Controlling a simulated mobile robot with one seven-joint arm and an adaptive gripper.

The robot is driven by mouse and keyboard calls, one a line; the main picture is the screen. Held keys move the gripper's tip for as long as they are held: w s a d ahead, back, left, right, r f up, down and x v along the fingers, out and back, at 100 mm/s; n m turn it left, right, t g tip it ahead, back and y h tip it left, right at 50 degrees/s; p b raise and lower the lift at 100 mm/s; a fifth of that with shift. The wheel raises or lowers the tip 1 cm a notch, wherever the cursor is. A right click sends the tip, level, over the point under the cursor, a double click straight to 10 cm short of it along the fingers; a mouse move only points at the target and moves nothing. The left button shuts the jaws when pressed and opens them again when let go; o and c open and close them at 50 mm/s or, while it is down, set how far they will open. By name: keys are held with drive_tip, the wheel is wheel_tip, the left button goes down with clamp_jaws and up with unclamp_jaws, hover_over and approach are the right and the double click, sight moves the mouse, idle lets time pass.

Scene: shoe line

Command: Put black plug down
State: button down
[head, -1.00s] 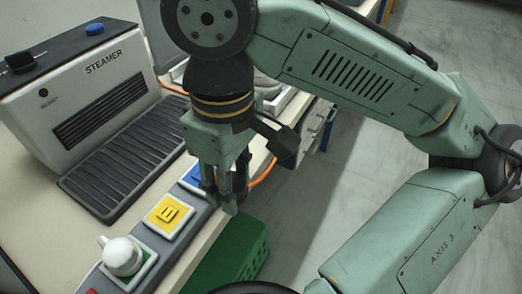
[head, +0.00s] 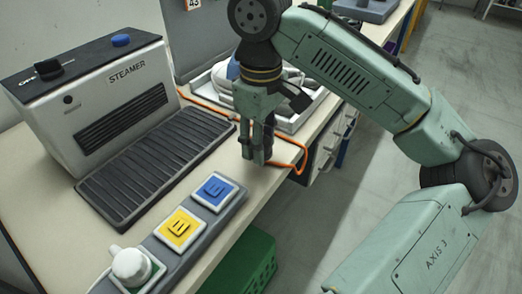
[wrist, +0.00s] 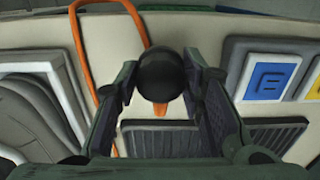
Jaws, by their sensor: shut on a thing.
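My gripper (head: 257,158) is over the table near its right edge, beyond the far end of the grey strip. In the wrist view, my gripper (wrist: 160,92) is shut on the black plug (wrist: 160,75), whose round dark end shows between the fingers. In the head view the fingers mostly hide the plug. An orange cable (head: 302,150) loops over the table edge beside the gripper; it also shows in the wrist view (wrist: 80,45). I cannot tell whether the plug touches the table.
The steamer (head: 105,95) with its ribbed black tray (head: 160,160) stands at left. A green crate (head: 248,262) is below the table edge. Bare tabletop lies around the gripper.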

drive_tip(key=shift+f, duration=1.7)
drive_tip(key=shift+f, duration=0.1)
drive_tip(key=shift+f, duration=0.15)
drive_tip(key=c, duration=1.1)
unclamp_jaws()
drive_tip(key=shift+o, duration=0.2)
wheel_tip(320, 180, up, 12)
drive_tip(key=shift+r, duration=0.25)
